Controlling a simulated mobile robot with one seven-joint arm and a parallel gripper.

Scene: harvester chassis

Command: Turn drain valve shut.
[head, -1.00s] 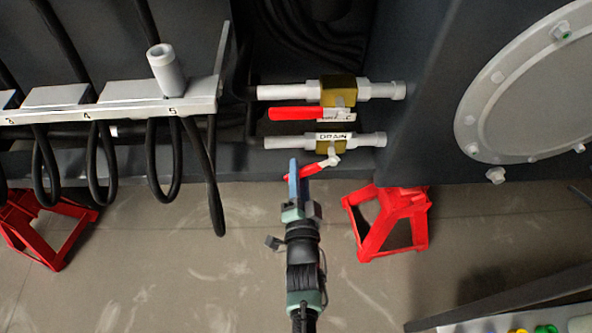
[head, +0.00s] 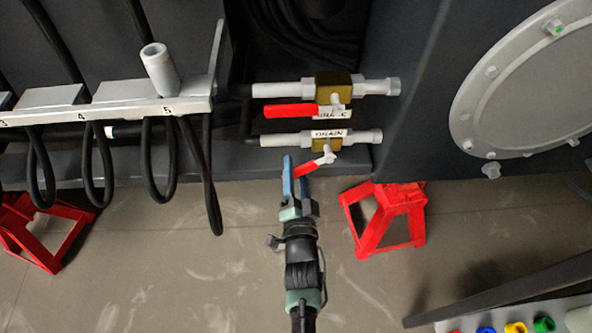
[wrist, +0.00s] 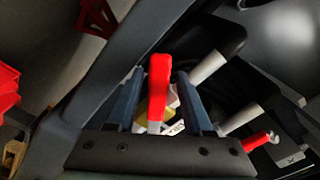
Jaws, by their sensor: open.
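The drain valve (head: 333,142) has a brass body on a white pipe, with a label reading DRAIN. Its red handle (head: 304,168) slants down and left from a pale pivot, at an angle to the pipe. My gripper (head: 295,170) is at the handle's free end with its blue fingers apart. In the wrist view the red handle (wrist: 159,85) stands between the two open fingers (wrist: 160,76), with a gap visible on each side. The valve body is mostly hidden there behind the handle and gripper.
A similar valve (head: 333,88) with a red handle (head: 290,111) lying along its pipe sits just above. A grey rack (head: 130,105) with hanging black hoses stands left. A red jack stand (head: 385,222) is right of my gripper. The floor below is open.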

